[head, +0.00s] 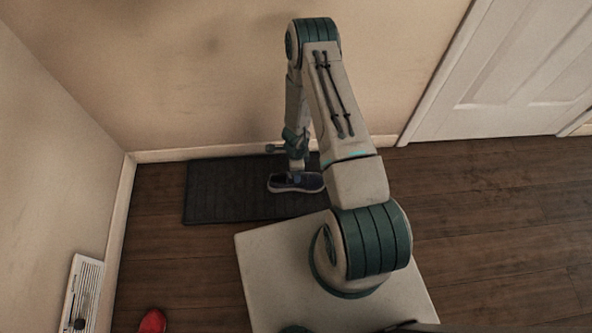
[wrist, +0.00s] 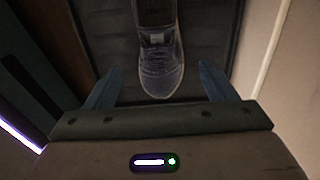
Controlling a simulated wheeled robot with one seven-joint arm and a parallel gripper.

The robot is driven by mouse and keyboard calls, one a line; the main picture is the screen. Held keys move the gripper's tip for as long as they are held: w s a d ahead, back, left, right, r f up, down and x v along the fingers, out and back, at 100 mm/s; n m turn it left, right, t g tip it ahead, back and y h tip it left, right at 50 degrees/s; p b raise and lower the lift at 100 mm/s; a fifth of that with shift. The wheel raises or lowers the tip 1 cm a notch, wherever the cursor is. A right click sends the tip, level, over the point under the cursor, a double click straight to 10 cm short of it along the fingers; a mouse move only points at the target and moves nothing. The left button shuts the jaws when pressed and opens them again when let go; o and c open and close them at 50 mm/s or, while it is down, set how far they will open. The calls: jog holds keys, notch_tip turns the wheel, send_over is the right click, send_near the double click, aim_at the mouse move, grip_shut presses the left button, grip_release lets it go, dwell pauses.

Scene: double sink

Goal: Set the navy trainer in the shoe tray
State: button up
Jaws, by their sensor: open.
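The navy trainer (head: 283,184) has a pale sole and lies on the dark ribbed shoe tray (head: 222,190) by the wall, right of the tray's middle. My gripper (head: 297,170) reaches down over it. In the wrist view the trainer (wrist: 158,60) shows its laces and toe, with the toe towards my gripper (wrist: 160,85). The blue fingers are spread, one on each side of the toe, with gaps between them and the shoe. The heel end is cut off at the top of the wrist view. My arm hides part of the tray in the head view.
A wall stands right behind the tray and another on the left. A white door (head: 520,85) is at the right. The wooden floor (head: 480,220) at the right is clear.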

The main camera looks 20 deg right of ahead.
jog(key=w+a+r+n+y, duration=0.1)
jog(key=a+r+n, duration=0.15)
jog(key=r, duration=0.85)
jog(key=w+a+r+n+t+y, duration=0.1)
jog(key=r+n, duration=0.3)
jog(key=r, duration=0.7)
jog(key=w+a+r+n, duration=0.1)
jog(key=r+n, duration=0.3)
jog(key=r, duration=0.6)
jog(key=s+d+r+n+h, duration=0.2)
jog(key=s+d+r+n, duration=0.2)
jog(key=s+r+n, duration=0.6)
jog(key=s+r, duration=0.9)
jog(key=r, duration=0.1)
jog(key=shift+s+r, duration=0.15)
jog(key=shift+s, duration=0.1)
